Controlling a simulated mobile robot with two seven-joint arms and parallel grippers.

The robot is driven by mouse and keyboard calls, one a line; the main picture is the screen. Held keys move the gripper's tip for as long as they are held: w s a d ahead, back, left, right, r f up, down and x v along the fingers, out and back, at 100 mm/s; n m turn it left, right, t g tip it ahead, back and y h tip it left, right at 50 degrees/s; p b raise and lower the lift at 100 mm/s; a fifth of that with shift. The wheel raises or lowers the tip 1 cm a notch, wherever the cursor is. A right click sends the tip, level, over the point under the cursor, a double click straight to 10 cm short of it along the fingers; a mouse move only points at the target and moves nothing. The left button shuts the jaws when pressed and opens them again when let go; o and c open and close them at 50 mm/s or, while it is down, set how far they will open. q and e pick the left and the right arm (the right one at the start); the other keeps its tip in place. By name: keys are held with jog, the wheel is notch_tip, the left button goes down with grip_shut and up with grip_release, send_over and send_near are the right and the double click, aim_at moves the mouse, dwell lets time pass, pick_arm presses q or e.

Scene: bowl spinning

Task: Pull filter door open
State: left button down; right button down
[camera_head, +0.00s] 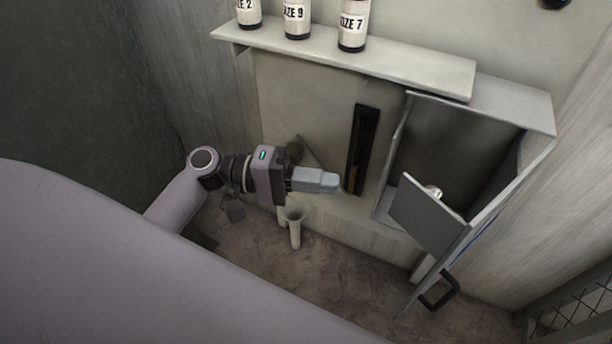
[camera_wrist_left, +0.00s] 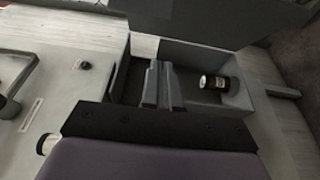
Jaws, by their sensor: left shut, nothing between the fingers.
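A grey box-shaped cabinet (camera_head: 525,105) is fixed to the wall at right in the head view, and its inside shows. A grey door panel (camera_head: 425,217) stands swung out at its front, with a small pale round knob (camera_head: 433,191) at its top edge. A black bar handle (camera_head: 440,291) is on a panel edge below it. I cannot tell exactly how these panels join. My left gripper (camera_head: 328,182) is shut and empty, left of the cabinet and apart from the door and handle. Its closed fingers (camera_wrist_left: 160,86) also show in the left wrist view. My right gripper is out of view.
A shelf (camera_head: 400,66) above holds labelled bottles (camera_head: 352,25). A black upright slot piece (camera_head: 361,150) is on the wall between gripper and cabinet. A pale funnel-like vessel (camera_head: 295,227) stands below the gripper. The left wrist view shows a dark can (camera_wrist_left: 214,83) in a grey box.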

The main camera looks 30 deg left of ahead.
pick_arm(q)
jog(key=d+p, duration=0.1)
jog(key=d, duration=0.7)
jog(key=shift+s, duration=0.2)
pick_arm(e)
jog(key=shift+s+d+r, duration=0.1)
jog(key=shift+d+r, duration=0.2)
pick_arm(q)
jog(key=shift+s+d+p, duration=0.1)
jog(key=shift+d+p, duration=0.05)
jog(key=shift+p, duration=0.15)
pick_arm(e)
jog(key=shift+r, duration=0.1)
